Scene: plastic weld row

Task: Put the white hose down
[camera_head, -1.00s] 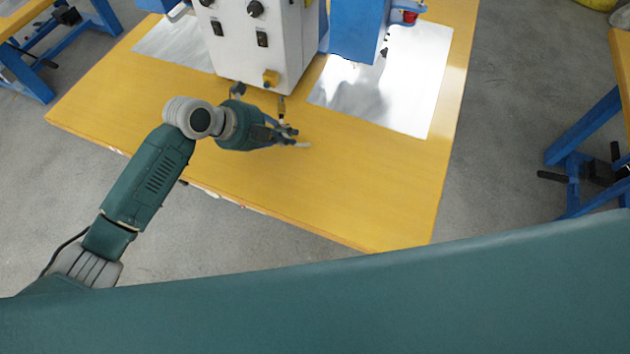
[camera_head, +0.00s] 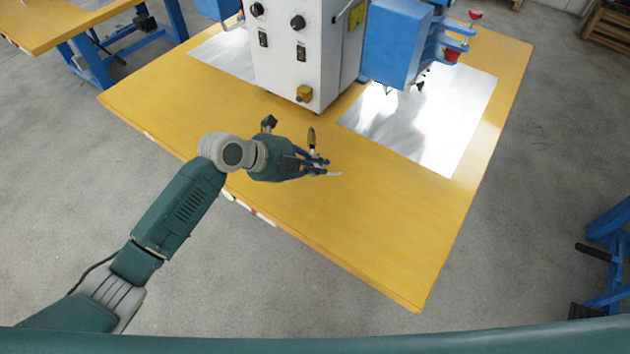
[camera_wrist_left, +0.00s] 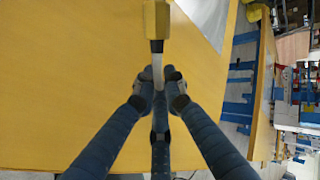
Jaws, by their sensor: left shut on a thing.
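My left gripper (camera_head: 318,165) is over the yellow table top (camera_head: 380,235), in front of the white machine. In the left wrist view the fingers (camera_wrist_left: 160,88) close around a pale length of the hose (camera_wrist_left: 157,66). A yellow piece with a black collar (camera_wrist_left: 157,22) lies in line with it and seems joined to it. I cannot tell whether the hose touches the table. My right gripper is not in view.
The white control box (camera_head: 300,50) with knobs and a yellow button stands behind the gripper. A shiny metal sheet (camera_head: 440,125) lies on the table to the right, beneath a blue machine part (camera_head: 395,45). The table's front right is clear. Another yellow table (camera_head: 50,22) is at the upper left.

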